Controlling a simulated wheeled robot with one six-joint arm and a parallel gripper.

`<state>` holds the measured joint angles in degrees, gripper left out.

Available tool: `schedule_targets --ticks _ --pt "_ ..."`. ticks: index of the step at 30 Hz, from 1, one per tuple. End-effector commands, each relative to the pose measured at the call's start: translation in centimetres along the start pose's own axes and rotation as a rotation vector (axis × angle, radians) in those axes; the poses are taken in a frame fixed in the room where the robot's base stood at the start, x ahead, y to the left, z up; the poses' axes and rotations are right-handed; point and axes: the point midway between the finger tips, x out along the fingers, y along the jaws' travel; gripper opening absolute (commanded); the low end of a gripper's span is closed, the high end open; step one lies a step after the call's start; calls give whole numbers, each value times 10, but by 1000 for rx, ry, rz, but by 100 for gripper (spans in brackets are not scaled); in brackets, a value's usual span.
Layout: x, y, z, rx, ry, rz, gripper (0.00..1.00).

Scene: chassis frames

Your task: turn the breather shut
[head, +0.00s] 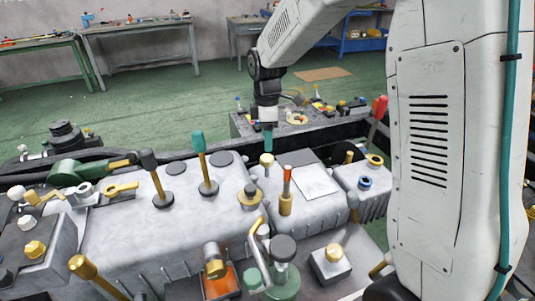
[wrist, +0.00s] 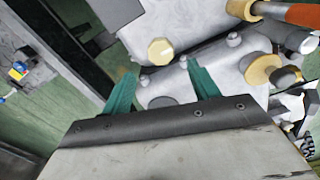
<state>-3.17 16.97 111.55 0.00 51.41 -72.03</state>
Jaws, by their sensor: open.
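My gripper (head: 268,138) hangs from the arm above the far edge of the grey chassis housing (head: 225,190). In the wrist view, my gripper (wrist: 160,73) has its two green fingers apart, with nothing between them. A cream faceted cap (wrist: 161,51) shows just beyond the fingertips, apart from them. A cream-topped cap (head: 267,160) stands just below my gripper in the head view, and looks like the same one. I cannot tell for certain which fitting is the breather.
An orange-handled brass lever (head: 286,190) stands close by on the right; its orange handle (wrist: 295,14) fills the wrist view's top right. A teal-topped lever (head: 203,160) stands to the left. A red-tipped lever (head: 378,108) rises at the right. Green floor lies behind.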

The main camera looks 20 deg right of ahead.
Motion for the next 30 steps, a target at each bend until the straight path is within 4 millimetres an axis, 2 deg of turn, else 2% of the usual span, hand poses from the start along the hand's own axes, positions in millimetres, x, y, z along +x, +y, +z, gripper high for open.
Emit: schedule_targets --ticks 6,12,23,24,28,30 --pt "36 -1 1 2 -2 -5 60" --pt "61 -1 1 3 -1 -3 60" --pt "68 -1 0 3 0 -1 60" --pt "68 -1 0 3 0 -1 55" --pt "68 -1 0 3 0 -1 19" --pt "68 -1 0 3 0 -1 16"
